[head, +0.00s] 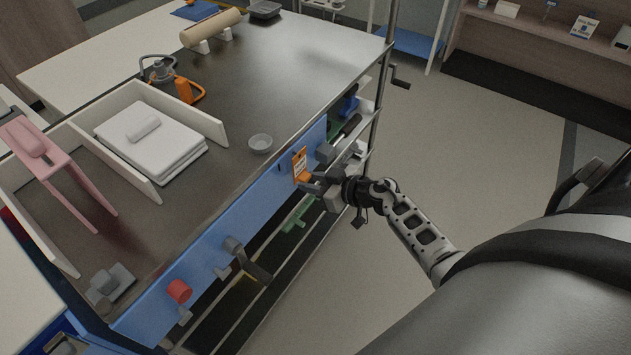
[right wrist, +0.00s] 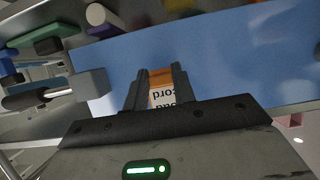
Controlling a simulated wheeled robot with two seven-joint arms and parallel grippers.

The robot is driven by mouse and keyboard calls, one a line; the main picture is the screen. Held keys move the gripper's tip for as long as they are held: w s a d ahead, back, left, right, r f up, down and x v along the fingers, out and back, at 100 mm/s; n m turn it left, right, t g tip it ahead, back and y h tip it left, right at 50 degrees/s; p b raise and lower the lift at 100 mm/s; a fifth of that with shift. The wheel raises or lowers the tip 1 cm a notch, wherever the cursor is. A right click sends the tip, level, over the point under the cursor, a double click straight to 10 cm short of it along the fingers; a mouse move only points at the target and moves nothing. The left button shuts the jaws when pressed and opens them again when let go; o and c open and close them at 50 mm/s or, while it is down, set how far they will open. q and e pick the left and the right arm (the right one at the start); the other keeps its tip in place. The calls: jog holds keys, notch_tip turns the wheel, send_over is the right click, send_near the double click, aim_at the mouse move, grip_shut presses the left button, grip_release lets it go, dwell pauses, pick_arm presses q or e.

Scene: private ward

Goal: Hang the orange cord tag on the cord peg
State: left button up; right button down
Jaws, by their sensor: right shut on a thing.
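The orange cord tag (head: 299,161) has a white label and is upright against the blue side panel (head: 283,193) of the cart. My right gripper (head: 308,181) is shut on its lower part. In the right wrist view, the tag (right wrist: 162,91) is between the two fingers, in front of the blue panel (right wrist: 215,60), with upside-down lettering reading "cord". I cannot tell whether the tag touches the panel. I cannot make out a cord peg; it may be hidden behind the tag or fingers. My left gripper is not in view.
A grey block with a dark handle (right wrist: 75,92) sticks out beside the tag. A red knob (head: 179,291) and a grey bracket (head: 247,262) project farther along the panel.

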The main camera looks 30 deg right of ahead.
jog(key=shift+w, duration=0.15)
jog(key=shift+w+a, duration=0.25)
jog(key=shift+w, duration=0.3)
jog(key=c, duration=1.1)
grip_release()
jog(key=v, duration=0.6)
jog(key=f+v, duration=0.1)
jog(key=v, duration=1.2)
jog(key=shift+s+d+f+p, duration=0.1)
jog(key=shift+s+d+p, duration=0.05)
jog(key=shift+s+p, duration=0.3)
